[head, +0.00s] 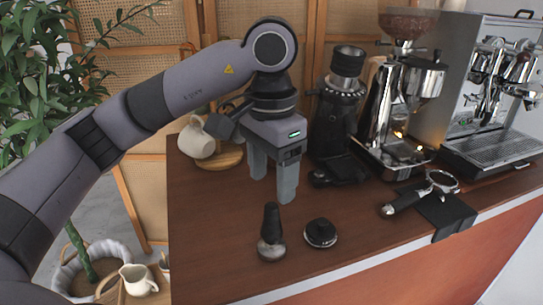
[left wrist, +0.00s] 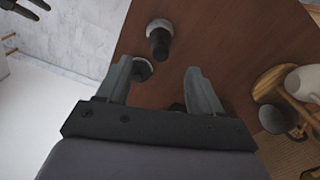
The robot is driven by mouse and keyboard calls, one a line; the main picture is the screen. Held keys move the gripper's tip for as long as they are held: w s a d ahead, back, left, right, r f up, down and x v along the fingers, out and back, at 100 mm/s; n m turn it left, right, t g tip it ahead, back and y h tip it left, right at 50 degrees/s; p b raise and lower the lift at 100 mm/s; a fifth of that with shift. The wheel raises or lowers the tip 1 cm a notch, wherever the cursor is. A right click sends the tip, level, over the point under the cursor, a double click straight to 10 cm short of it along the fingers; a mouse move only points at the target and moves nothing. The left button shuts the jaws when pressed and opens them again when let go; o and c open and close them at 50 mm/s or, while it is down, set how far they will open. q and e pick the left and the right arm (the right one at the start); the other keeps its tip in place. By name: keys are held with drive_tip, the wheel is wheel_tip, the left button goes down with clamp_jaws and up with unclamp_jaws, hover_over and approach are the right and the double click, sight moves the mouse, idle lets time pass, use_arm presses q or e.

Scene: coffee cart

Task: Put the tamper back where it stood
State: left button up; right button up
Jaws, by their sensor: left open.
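My left gripper (head: 273,190) is open and empty, pointing down above the counter behind the tamper. Its two grey fingers (left wrist: 161,70) are apart in the left wrist view and do not touch the tamper. A dark shape that looks like my right gripper (left wrist: 22,16) shows at the top left corner there; its jaws are unclear.
A round black puck-like tool (head: 320,233) sits just right of the tamper. A grinder (head: 338,125) and espresso machine (head: 490,100) stand behind. A cream pitcher (head: 197,139) is at the back left on a wooden board.

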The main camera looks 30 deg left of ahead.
use_arm(q)
drive_tip(key=shift+r, duration=1.35)
